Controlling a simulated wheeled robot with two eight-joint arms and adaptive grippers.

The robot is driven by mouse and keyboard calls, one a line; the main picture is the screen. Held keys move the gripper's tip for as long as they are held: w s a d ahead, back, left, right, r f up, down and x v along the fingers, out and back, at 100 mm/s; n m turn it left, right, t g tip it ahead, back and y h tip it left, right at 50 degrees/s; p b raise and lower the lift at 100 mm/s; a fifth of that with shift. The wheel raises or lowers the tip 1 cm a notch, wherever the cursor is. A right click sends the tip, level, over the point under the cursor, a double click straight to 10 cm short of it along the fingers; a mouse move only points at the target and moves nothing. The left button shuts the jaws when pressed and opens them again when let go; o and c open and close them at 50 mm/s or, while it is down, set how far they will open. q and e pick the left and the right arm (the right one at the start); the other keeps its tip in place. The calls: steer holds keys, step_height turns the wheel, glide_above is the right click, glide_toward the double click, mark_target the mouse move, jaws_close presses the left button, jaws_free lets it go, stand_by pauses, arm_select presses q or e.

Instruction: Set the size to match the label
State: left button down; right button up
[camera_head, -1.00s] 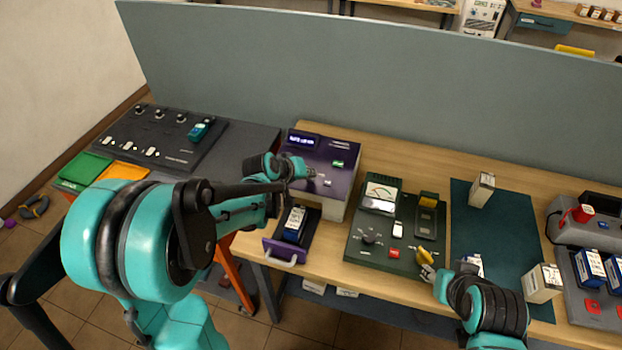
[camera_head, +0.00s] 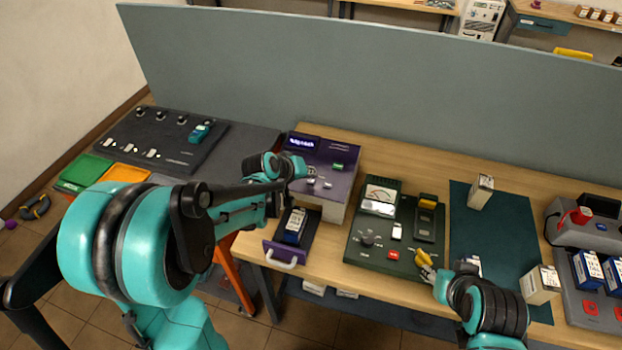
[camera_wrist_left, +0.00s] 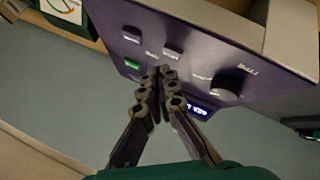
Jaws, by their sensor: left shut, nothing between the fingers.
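A purple machine (camera_head: 338,158) with a lit display (camera_head: 301,143), a green button (camera_head: 338,166) and small grey controls stands on the wooden bench. Its front drawer (camera_head: 275,250) is out and holds a dark blue battery (camera_head: 295,224), whose label is too small to read. My left gripper (camera_head: 304,170) is at the machine's panel, shut and empty. In the left wrist view its fingertips (camera_wrist_left: 160,75) overlap the panel near two small grey buttons (camera_wrist_left: 172,50); contact is unclear. A round dark knob (camera_wrist_left: 226,84) is to their right. My right gripper (camera_head: 430,270) is by a yellow part of the green tester.
The green tester (camera_head: 375,254) with a meter stands right of the machine. A dark mat (camera_head: 510,225) holds a pale battery (camera_head: 481,191). A grey charger (camera_head: 590,232) is at far right. A dark control board (camera_head: 165,157) is at left. A grey partition runs behind.

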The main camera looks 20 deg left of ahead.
mark_target(309, 182)
arm_select(q)
steer(key=shift+r+p, duration=1.9)
steer(key=shift+r, duration=0.6)
step_height(309, 182, up, 4)
steer(key=p, duration=0.2)
steer(key=shift+f+p, duration=0.1)
steer(key=shift+p, duration=0.2)
steer(key=shift+f, duration=0.2)
step_height(309, 182, down, 8)
steer(key=b, duration=0.7)
steer(key=shift+f, duration=0.25)
steer(key=shift+f, duration=0.1)
stand_by(0.9)
steer(key=shift+f+b, duration=0.3)
steer(key=shift+b, duration=0.15)
